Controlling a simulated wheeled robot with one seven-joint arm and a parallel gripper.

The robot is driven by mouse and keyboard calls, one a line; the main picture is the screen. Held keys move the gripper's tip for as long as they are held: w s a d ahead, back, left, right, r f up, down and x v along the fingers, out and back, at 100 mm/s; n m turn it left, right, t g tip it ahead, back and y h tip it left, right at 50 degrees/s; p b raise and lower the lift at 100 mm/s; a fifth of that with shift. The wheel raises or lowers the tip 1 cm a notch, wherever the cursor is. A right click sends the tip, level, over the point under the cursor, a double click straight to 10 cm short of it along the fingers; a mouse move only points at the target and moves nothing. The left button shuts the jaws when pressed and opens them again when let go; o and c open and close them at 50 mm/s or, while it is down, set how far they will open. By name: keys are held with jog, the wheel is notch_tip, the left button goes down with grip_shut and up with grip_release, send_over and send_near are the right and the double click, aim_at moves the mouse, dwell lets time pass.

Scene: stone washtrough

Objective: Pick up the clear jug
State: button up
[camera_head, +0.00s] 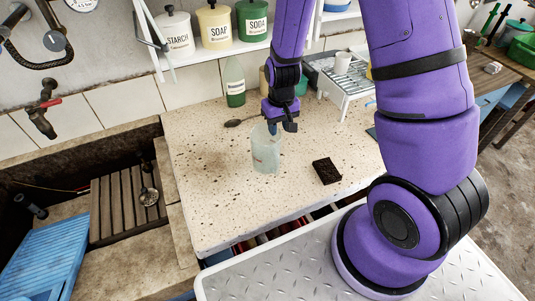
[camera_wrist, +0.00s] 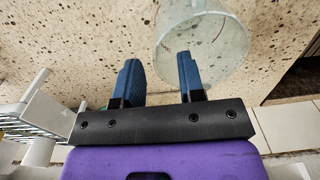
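The clear jug (camera_head: 265,152) stands upright on the speckled counter in the head view. It also shows at the upper right of the wrist view (camera_wrist: 222,42), where its left edge reaches into the line between the fingertips. My gripper (camera_head: 275,128) points down at the jug's top, toward its back right side. In the wrist view my gripper (camera_wrist: 159,62) is open, with speckled counter between its two blue fingers. The right finger covers part of the jug's near edge. I cannot tell whether it touches the jug.
A dark sponge (camera_head: 326,171) lies right of the jug. A green bottle (camera_head: 235,83) stands behind, with a dark spoon-like thing (camera_head: 238,122) before it. A white wire rack (camera_head: 347,85) stands at the back right. The stone trough (camera_head: 88,180) is left; counter left of the jug is clear.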

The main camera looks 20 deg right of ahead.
aim_at(278, 137)
jog(key=shift+w+d+f, duration=0.1)
jog(key=shift+w+f, duration=0.05)
jog(key=shift+f, duration=1.2)
jog(key=shift+w+f, duration=0.1)
jog(key=shift+f, duration=1.25)
grip_shut()
